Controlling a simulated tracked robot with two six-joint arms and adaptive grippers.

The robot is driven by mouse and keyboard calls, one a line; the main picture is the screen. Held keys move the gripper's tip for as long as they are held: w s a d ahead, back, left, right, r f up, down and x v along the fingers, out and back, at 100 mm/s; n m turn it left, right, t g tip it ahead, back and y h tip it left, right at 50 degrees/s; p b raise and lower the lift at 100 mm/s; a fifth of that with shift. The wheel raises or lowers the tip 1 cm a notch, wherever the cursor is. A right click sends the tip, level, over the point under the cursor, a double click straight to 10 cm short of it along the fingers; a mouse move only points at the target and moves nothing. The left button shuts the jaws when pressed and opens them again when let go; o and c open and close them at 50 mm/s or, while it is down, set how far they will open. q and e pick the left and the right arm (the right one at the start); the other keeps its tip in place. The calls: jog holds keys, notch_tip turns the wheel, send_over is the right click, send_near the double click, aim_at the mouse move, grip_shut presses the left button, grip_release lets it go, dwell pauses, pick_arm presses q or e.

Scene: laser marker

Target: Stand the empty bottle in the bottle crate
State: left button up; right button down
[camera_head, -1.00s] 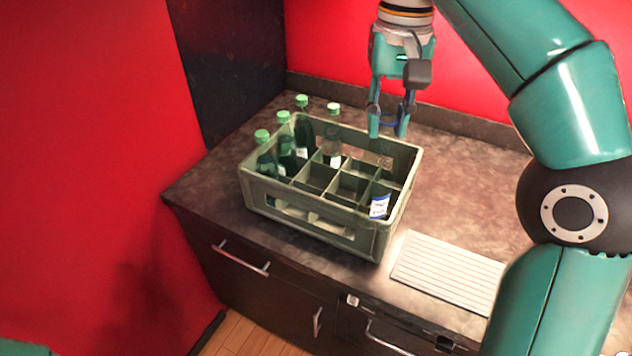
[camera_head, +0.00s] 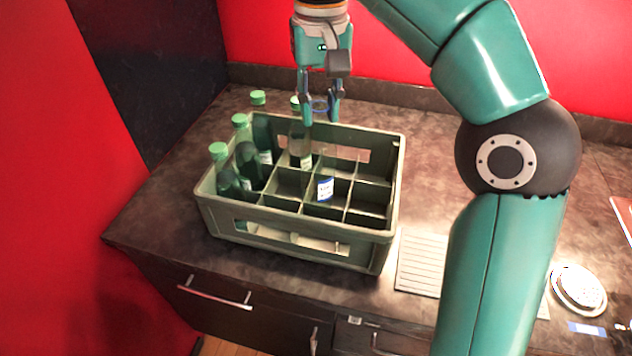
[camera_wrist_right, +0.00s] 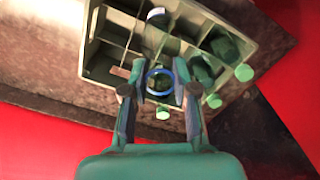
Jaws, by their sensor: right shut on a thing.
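The grey-green bottle crate (camera_head: 290,226) stands on the dark counter, with its dividers making several cells. Several green-capped bottles (camera_head: 240,140) fill its left and back-left cells. My right gripper (camera_head: 320,112) is above the crate's back part, shut on the neck of the clear empty bottle, whose blue-and-white label (camera_head: 325,188) shows against the middle cells. The bottle's clear body is hard to see, and I cannot tell how low its base is. In the right wrist view its blue-ringed neck (camera_wrist_right: 160,82) is between the fingers. My left gripper is out of view.
A pale ridged mat (camera_head: 420,262) lies right of the crate. A round metal object (camera_head: 578,288) is farther right. Red walls and a dark panel (camera_head: 150,60) border the counter. Capped bottles stand close to the right gripper's left side.

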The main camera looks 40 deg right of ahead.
aim_at(319, 148)
notch_tip(319, 148, down, 8)
jog(key=shift+f+b, duration=0.15)
jog(key=shift+b, duration=0.65)
jog(key=shift+w+f, duration=0.1)
jog(key=shift+f, duration=2.45)
jog(key=c, duration=0.9)
grip_release()
pick_arm(q)
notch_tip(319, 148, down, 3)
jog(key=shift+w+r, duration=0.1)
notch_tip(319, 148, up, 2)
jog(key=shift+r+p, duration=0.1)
jog(key=shift+p, duration=0.75)
pick_arm(e)
notch_tip(319, 148, up, 12)
